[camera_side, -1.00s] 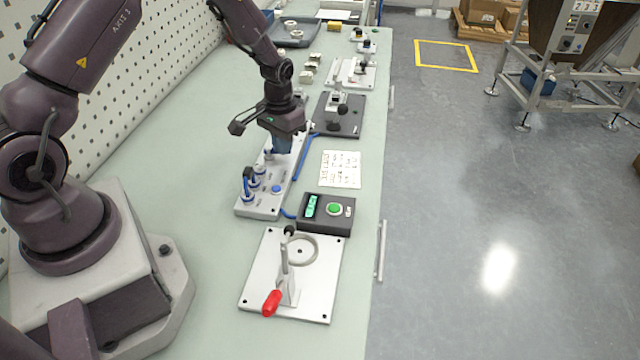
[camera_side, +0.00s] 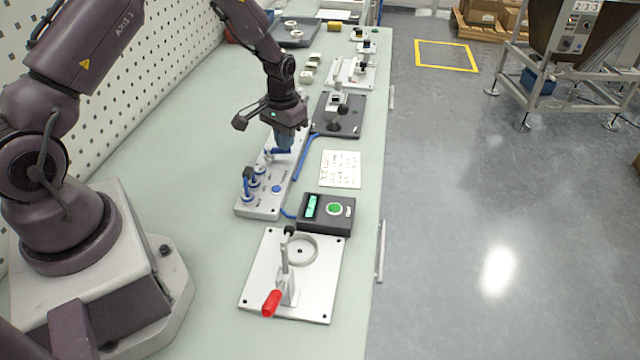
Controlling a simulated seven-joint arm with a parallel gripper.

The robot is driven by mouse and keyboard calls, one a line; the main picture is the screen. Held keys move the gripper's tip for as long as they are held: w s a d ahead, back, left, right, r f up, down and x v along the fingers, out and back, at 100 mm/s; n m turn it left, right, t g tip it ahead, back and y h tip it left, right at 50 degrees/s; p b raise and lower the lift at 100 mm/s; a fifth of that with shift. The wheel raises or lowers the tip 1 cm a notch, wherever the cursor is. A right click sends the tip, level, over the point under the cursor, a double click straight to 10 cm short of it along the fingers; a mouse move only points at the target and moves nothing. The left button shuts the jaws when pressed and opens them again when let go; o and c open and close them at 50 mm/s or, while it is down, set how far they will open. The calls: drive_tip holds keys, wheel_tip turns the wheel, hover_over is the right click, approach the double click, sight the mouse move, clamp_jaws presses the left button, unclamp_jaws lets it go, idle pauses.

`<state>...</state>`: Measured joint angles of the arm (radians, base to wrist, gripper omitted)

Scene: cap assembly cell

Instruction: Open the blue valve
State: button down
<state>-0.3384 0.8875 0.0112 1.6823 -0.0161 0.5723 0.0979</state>
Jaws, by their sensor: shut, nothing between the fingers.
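The grey valve panel (camera_side: 262,207) lies on the green bench in front of my arm, with blue fittings and a blue round knob (camera_side: 277,189) on its near half. A blue lever, which looks like the valve handle (camera_side: 280,151), lies roughly level across the panel's far end. My gripper (camera_side: 284,143) points down right above this lever, its bluish fingers shut and empty. Whether the fingertips touch the lever cannot be told. The gripper partly hides the far end of the panel.
A blue hose (camera_side: 303,158) runs along the panel's right side. A black box with a green button (camera_side: 334,209) and a toggle clamp on a white plate (camera_side: 256,281) stand nearer. A dark fixture plate (camera_side: 350,118) is close behind right. Bench left of the panel is clear.

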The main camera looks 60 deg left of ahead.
drive_tip(key=shift+w+a, duration=0.2)
drive_tip(key=shift+a, duration=0.25)
drive_tip(key=shift+a, duration=0.1)
idle(0.4)
drive_tip(key=shift+a, duration=0.2)
drive_tip(key=shift+w+a, duration=0.1)
drive_tip(key=shift+a, duration=0.15)
drive_tip(key=shift+a, duration=0.35)
drive_tip(key=shift+a, duration=0.1)
drive_tip(key=shift+s+a, duration=0.2)
drive_tip(key=shift+a, duration=0.15)
